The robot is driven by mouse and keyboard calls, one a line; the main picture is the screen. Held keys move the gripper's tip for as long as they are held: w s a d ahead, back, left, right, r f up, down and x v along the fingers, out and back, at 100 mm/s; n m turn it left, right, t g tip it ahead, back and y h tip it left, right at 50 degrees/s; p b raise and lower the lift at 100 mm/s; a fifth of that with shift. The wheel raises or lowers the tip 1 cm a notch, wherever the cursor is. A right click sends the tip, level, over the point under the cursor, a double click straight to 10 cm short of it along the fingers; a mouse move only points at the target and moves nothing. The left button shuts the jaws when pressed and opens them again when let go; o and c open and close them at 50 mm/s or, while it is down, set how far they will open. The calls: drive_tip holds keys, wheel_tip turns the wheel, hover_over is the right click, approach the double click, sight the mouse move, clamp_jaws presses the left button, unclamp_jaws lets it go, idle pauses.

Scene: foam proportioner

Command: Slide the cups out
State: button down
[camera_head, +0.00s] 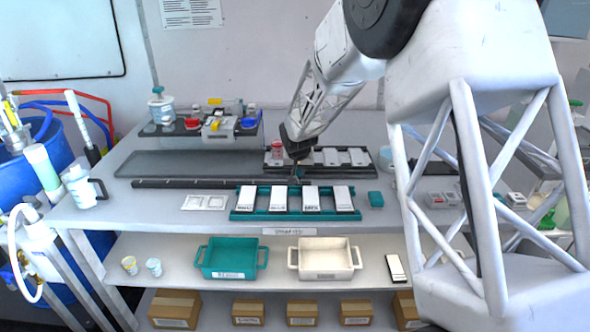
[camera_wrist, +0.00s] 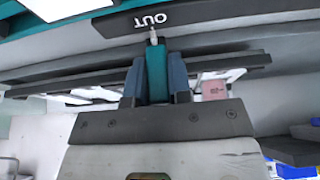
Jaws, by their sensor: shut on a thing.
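My gripper (camera_head: 296,174) reaches down between the black rear rack and the teal front rack. In the wrist view its blue fingers (camera_wrist: 156,78) are shut on an upright teal grip piece (camera_wrist: 155,70) with a thin metal tip. A dark strip marked "OUT" (camera_wrist: 190,17) lies just beyond that tip; I cannot tell whether they touch. A small red cup-like container (camera_head: 277,148) stands at the left of the rear rack (camera_head: 372,171); a pink block-like shape (camera_wrist: 213,88) shows right of the fingers. Two small cups (camera_head: 129,264) (camera_head: 154,267) stand on the lower shelf.
A long dark bar (camera_head: 200,183) and a flat dark grey panel (camera_head: 190,163) lie left of my gripper. The teal rack (camera_head: 262,207) holds several white plates in front. Teal (camera_head: 229,273) and cream (camera_head: 326,275) bins stand below.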

drive_tip(key=shift+d, duration=0.3)
drive_tip(key=c, duration=1)
unclamp_jaws()
drive_tip(key=shift+c, duration=0.2)
drive_tip(key=shift+a, duration=0.1)
drive_tip(key=shift+r, duration=0.2)
drive_tip(key=v, duration=0.7)
drive_tip(key=shift+r, duration=0.2)
drive_tip(key=shift+s, duration=0.15)
